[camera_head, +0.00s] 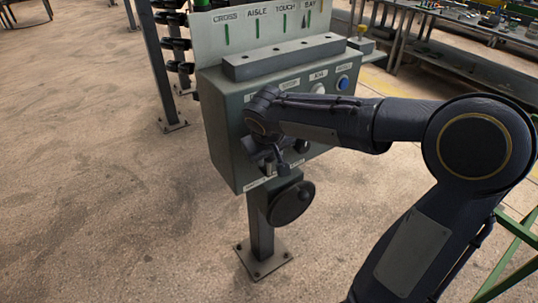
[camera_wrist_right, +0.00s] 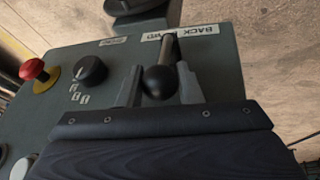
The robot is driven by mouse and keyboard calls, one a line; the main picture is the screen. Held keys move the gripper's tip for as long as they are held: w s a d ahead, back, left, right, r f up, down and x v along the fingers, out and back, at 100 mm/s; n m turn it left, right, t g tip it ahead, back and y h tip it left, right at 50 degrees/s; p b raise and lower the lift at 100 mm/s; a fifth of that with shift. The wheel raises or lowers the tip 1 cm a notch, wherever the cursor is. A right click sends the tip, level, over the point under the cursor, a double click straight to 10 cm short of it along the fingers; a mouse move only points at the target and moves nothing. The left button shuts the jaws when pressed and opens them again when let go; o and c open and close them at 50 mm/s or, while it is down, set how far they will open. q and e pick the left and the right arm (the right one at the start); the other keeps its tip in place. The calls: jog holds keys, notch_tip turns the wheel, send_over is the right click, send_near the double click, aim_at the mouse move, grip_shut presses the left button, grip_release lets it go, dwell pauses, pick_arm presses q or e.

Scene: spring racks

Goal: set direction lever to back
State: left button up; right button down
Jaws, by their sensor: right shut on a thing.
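The direction lever is a short metal rod with a dark ball knob (camera_wrist_right: 160,83) on the grey-green control box (camera_head: 222,125). In the right wrist view the rod rises beside a white BACK/FWD label (camera_wrist_right: 197,31). I cannot tell clearly which side the lever leans to. My right gripper (camera_wrist_right: 160,70) has one finger on each side of the knob and is shut on it. In the head view the right gripper (camera_head: 268,155) is at the lower left of the box front, and my arm hides much of the panel. My left gripper is not in view.
A red mushroom button (camera_wrist_right: 32,69) and a black selector knob (camera_wrist_right: 91,70) sit close to the gripper. A dark handwheel (camera_head: 291,204) is below the box. A blue button (camera_head: 343,83) is at upper right. Open floor (camera_head: 120,220) lies left.

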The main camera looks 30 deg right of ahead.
aim_at(255, 165)
jog(key=shift+a+f+h+b, duration=0.2)
jog(key=shift+a+h+b, duration=0.1)
jog(key=shift+b, duration=0.45)
jog(key=shift+s+a+f+n+t+h+b, duration=0.2)
jog(key=shift+a+h+b, duration=0.35)
jog(key=shift+h+b, duration=0.65)
jog(key=shift+w+a+f+n+t+h+b, duration=0.1)
jog(key=shift+a+n+t+h+b, duration=0.15)
jog(key=shift+a+h+b, duration=0.9)
jog(key=shift+s+d+f+n+t+h+b, duration=0.2)
jog(key=shift+h+b, duration=0.45)
jog(key=shift+b, duration=1.1)
jog(key=shift+w+a, duration=0.15)
jog(key=c, duration=1.1)
grip_release()
jog(key=shift+o, duration=0.2)
jog(key=shift+a+r, duration=0.1)
jog(key=shift+r, duration=0.05)
